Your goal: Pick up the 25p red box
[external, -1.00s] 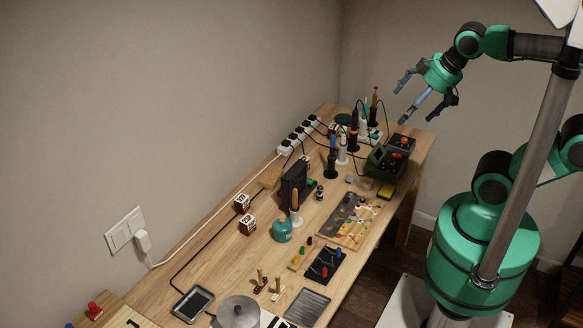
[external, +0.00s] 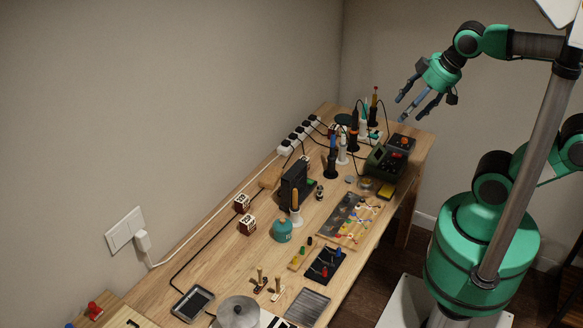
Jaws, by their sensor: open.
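Two small dark red-brown boxes with white markings stand near the wall side of the workbench: one box (external: 242,203) behind and a second box (external: 248,226) just in front of it. A similar small box (external: 332,129) is partly hidden farther back near the power strip. The labels are too small to read, so I cannot tell which is the 25p box. My gripper (external: 411,110) is open and empty, raised in the air over the far right end of the bench, well away from the two boxes. Its fingers point down and to the left.
The workbench (external: 225,262) is crowded. A black upright case (external: 292,185), a teal canister (external: 282,231) and soldering tools stand right of the boxes. A power strip (external: 299,136) and cables run along the wall. Bare wood lies around the two boxes.

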